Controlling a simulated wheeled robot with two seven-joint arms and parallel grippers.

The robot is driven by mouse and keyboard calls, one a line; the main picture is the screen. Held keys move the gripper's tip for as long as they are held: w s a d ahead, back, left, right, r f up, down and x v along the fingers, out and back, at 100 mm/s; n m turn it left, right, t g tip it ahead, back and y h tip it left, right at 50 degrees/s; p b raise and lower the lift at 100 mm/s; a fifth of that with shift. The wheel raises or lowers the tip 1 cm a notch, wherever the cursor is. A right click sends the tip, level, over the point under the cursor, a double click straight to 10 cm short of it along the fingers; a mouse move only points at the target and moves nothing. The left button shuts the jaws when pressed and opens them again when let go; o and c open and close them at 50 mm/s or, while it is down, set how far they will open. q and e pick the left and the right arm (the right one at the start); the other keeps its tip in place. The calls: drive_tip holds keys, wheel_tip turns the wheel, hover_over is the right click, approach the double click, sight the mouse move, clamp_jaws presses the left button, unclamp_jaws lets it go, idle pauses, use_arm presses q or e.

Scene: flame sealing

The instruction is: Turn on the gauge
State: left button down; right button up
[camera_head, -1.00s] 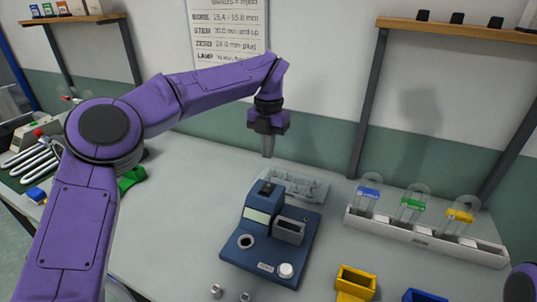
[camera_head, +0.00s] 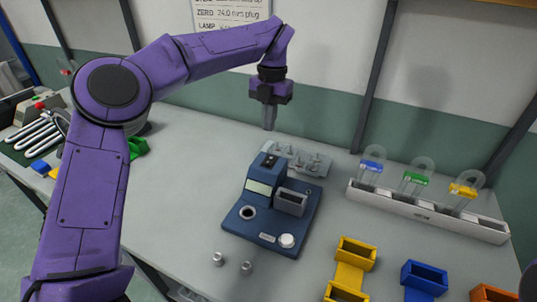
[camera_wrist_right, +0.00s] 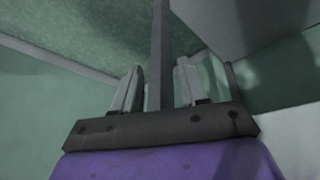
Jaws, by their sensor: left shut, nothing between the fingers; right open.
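The gauge is a dark blue device (camera_head: 262,238) on the grey table, with a pale display window (camera_head: 259,187), a round white knob (camera_head: 287,241), a round socket and an open grey box on its right side. The display looks blank. My left gripper (camera_head: 270,118) points down behind and above the gauge, shut and empty, apart from it. My right gripper (camera_wrist_right: 160,88) shows in the right wrist view with its two fingers apart and nothing between them. A purple edge of my right arm shows at the lower right of the head view.
A grey rack (camera_head: 305,160) stands behind the gauge. Two small metal pieces (camera_head: 218,259) lie in front. A white holder (camera_head: 425,213) with tagged clear pieces stands at right. Yellow (camera_head: 357,252), blue (camera_head: 425,277) and orange bins sit front right.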

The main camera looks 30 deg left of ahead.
sight(267, 162)
use_arm(q)
drive_tip(key=f, duration=0.3)
drive_tip(key=f+p, duration=0.1)
drive_tip(key=f, duration=0.2)
drive_tip(key=s+f, duration=0.1)
drive_tip(key=f, duration=0.3)
drive_tip(key=shift+s, duration=0.1)
drive_tip(key=shift+f, duration=0.1)
